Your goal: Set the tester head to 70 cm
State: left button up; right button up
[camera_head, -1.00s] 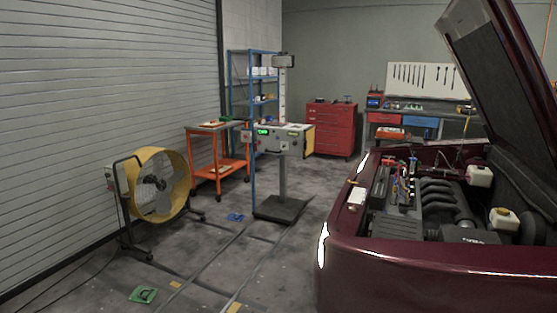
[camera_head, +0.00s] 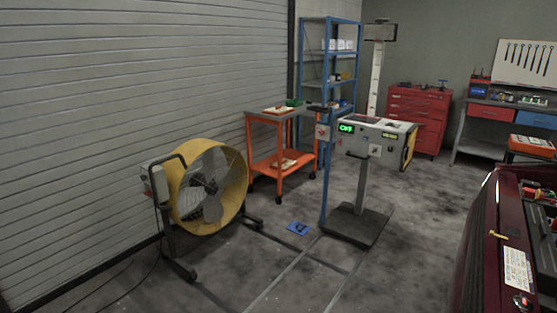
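The headlight tester stands in the middle of the head view, right of the orange cart. Its box-shaped tester head (camera_head: 370,138) is light grey, with a lit green display on its front left, a dark handle and a yellow-edged right end. A pale upright column (camera_head: 376,82) rises behind the head to a dark top piece (camera_head: 380,32). The dark base (camera_head: 357,224) rests on the floor. The display reading and any scale marks are too small to read. Neither of my grippers is in view.
A yellow drum fan (camera_head: 208,188) stands at left by the roller shutter. An orange cart (camera_head: 282,160) and blue shelf (camera_head: 328,80) are behind the tester. A dark red car (camera_head: 478,250) is at right. Blue object (camera_head: 298,228) lies on the floor. Floor in front is mostly clear.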

aim_at(353, 144)
jog(key=i, duration=1.3)
jog(key=i+z, duration=0.1)
jog(key=i, duration=1.15)
jog(key=j, duration=0.1)
